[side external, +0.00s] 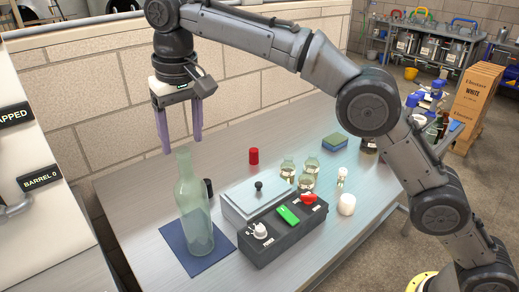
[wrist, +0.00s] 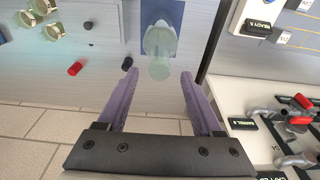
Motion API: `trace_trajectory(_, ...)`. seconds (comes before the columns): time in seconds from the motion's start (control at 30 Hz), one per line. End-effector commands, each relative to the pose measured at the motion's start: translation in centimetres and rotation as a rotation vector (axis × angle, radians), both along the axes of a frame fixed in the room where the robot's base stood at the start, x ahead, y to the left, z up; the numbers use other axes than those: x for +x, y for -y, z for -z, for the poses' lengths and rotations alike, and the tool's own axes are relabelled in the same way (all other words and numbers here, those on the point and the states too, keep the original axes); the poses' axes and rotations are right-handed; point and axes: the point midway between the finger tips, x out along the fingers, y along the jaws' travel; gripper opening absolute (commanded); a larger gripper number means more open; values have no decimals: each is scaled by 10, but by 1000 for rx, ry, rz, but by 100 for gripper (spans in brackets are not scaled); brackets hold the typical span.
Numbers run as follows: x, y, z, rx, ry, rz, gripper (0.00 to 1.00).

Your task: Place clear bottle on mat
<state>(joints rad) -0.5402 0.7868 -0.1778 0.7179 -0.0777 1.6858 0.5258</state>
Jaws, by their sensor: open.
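The clear bottle (side external: 193,210) is pale green glass and stands upright on the dark blue mat (side external: 184,262) at the left front of the table. In the wrist view the bottle (wrist: 160,55) is seen from above, over the blue mat (wrist: 176,10). My gripper (side external: 182,150) hangs above the bottle's mouth, fingers pointing down, open and empty. In the wrist view the purple fingers (wrist: 155,85) are spread apart, with the bottle beyond their tips. The bottle appears clear of both fingers.
Right of the bottle are a black switch box (side external: 262,238) and a lidded metal box (side external: 243,198). A red cap (side external: 254,156), a small black cap (side external: 208,187), several glass jars (side external: 306,182), a white candle-like cylinder (side external: 346,205) and a sponge (side external: 335,142) stand farther right.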

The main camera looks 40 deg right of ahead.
Motion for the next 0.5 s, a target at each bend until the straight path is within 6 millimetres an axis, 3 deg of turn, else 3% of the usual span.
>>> trace_trajectory(0.17, 0, 2, -1, 1, 1, 1, 68)
trace_trajectory(0.27, -3, 14, -10, 5, 10, 2, 68)
trace_trajectory(0.37, -12, 39, -26, 15, 30, 2, 68)
trace_trajectory(0.5, -39, 89, -48, 29, 68, -2, 68)
